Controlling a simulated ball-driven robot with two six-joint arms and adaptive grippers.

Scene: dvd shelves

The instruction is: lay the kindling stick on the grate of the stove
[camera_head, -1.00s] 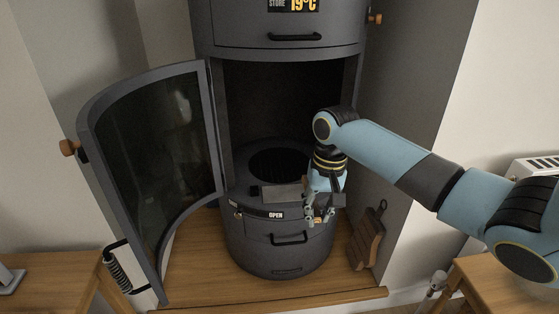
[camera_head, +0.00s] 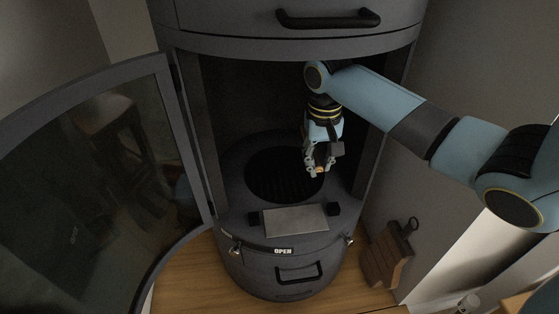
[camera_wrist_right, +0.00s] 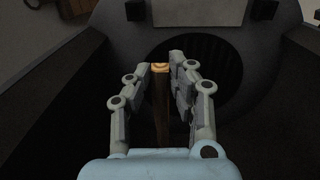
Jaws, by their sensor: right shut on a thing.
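The dark grey stove stands open, its curved glass door (camera_head: 95,165) swung out to the left. Its round black grate (camera_head: 272,178) lies in the floor of the firebox and also shows in the right wrist view (camera_wrist_right: 222,62). My right gripper (camera_head: 319,171) is inside the stove opening, over the right side of the grate. It is shut on the kindling stick (camera_wrist_right: 161,100), a brown stick with a pale ringed end, held between the fingers. In the head view only the stick's small end (camera_head: 319,170) shows. My left gripper is not in view.
A grey plate (camera_head: 295,219) sits at the stove's front lip, above the OPEN label. A drawer handle (camera_head: 299,273) is below it. A wooden brush or pan (camera_head: 387,257) leans on the wall at right. Wooden floor board (camera_head: 190,275) lies in front.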

